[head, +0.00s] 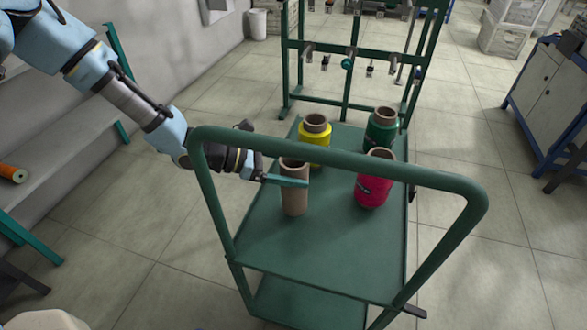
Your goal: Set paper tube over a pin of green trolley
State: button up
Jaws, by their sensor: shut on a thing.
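A brown paper tube (294,196) is upright over the near left part of the green trolley (318,262). My gripper (289,181) reaches in from the left, behind the trolley's handle, and is shut on the tube near its upper part. The tube's lower end is at or just above the trolley deck; I cannot tell whether it touches. No bare pin shows, and any pin under the tube is hidden. The handle bar crosses in front of part of my arm and the tube's top.
A yellow bobbin (314,138), a green bobbin (380,131) and a red bobbin (374,186) stand on the trolley behind and right of the tube. The trolley's handle (340,165) arches close to my arm. The near deck is clear. A green rack (347,92) stands behind.

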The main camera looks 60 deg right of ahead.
jog(key=shift+f+b, duration=0.9)
jog(key=shift+f, duration=0.3)
jog(key=o, duration=1.2)
jog(key=shift+c, duration=0.2)
